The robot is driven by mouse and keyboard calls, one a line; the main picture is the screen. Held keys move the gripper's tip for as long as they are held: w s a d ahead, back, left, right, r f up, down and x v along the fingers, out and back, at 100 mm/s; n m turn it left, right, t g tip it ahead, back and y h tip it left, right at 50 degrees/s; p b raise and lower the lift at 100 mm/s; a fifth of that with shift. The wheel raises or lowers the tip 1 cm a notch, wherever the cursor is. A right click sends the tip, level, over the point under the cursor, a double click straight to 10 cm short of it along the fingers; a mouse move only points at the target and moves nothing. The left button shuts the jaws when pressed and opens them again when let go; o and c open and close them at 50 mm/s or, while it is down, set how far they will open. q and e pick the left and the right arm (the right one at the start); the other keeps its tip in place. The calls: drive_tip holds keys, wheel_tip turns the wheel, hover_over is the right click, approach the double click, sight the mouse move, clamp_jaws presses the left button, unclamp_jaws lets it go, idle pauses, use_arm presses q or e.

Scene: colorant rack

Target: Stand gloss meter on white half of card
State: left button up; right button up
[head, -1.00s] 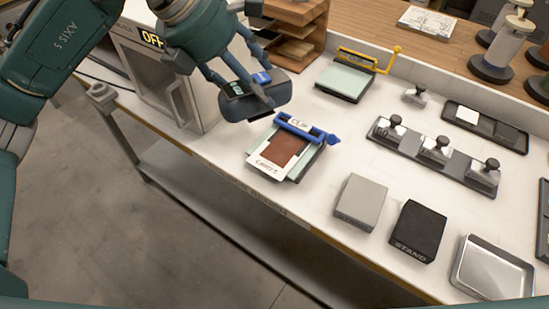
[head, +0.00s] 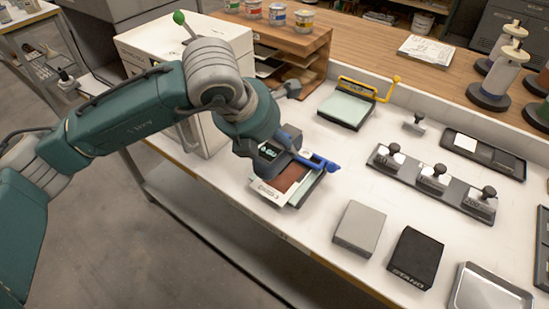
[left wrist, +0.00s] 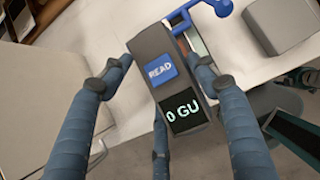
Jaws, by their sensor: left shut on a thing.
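My left gripper (head: 282,138) is shut on the dark grey gloss meter (head: 267,157). In the left wrist view, the blue fingers of this gripper (left wrist: 158,82) close around the meter (left wrist: 148,45), which shows a blue READ button and a "0 GU" display. The meter is over the left part of the card (head: 291,178), which has a brown patch and a pale printed lower edge. The card lies on a board under a blue clamp bar (head: 318,162). The arm and meter hide part of the card; whether they touch, I cannot tell.
A white oven-like box (head: 150,45) stands left, near a wooden shelf (head: 300,45). A second board with a yellow bar (head: 345,108) is behind. A grey block (head: 359,228), black stand (head: 414,257), metal tray (head: 490,290) and weight rack (head: 432,184) are to the right.

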use_arm(q)
wheel_tip(320, 180, down, 6)
drive_tip(key=shift+p, duration=0.65)
drive_tip(key=shift+f, duration=0.3)
drive_tip(key=shift+f, duration=0.1)
drive_tip(key=o, duration=1.5)
drive_tip(key=shift+o, duration=0.2)
